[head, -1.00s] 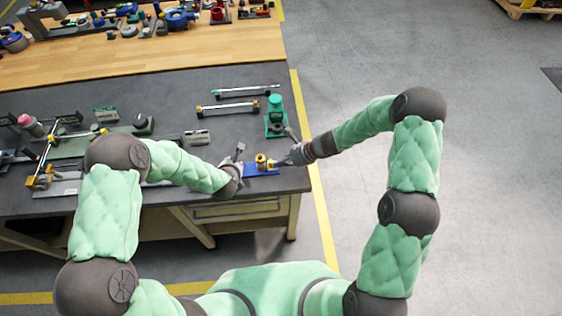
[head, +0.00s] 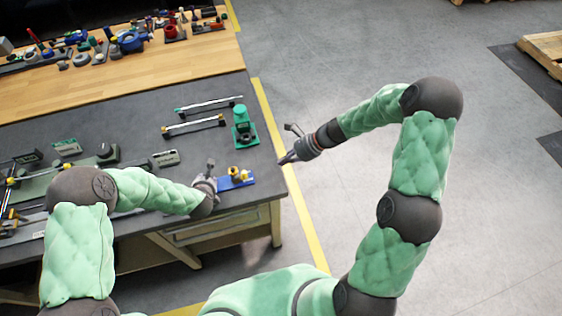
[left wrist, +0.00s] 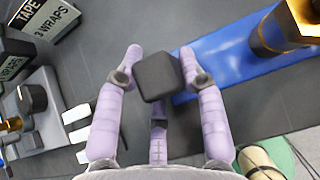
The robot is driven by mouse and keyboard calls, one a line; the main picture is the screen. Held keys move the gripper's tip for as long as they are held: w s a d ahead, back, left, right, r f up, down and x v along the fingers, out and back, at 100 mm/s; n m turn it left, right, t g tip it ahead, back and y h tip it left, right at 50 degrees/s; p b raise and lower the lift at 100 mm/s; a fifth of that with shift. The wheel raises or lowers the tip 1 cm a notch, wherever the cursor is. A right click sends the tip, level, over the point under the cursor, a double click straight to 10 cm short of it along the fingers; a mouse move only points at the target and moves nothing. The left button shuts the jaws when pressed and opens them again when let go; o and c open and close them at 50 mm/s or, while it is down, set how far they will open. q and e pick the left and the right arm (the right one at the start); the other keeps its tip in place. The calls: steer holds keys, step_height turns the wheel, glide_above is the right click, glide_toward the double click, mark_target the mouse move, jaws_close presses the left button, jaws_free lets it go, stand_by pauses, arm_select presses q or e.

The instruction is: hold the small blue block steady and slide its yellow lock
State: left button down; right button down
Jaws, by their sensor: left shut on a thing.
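The small blue block (head: 224,184) lies flat near the right front corner of the dark table. Yellow parts (head: 234,171) stand on top of it; I cannot tell which is the lock. My left gripper (head: 212,182) is at the block's left end. In the left wrist view, its purple fingers (left wrist: 160,72) are closed on a dark grey cube-shaped piece (left wrist: 157,78) beside the blue surface (left wrist: 215,62). How that piece joins the block is unclear. My right gripper (head: 283,159) is to the right of the block, apart from it, around the table's right edge. Its finger opening is too small to tell.
A green stand (head: 243,136) is behind the block. Two rods (head: 195,126) lie farther back. In the left wrist view, a box labelled TAPE (left wrist: 45,17) is at upper left.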

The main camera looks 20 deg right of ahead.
arm_select(q)
steer(key=c, duration=0.7)
jaws_free()
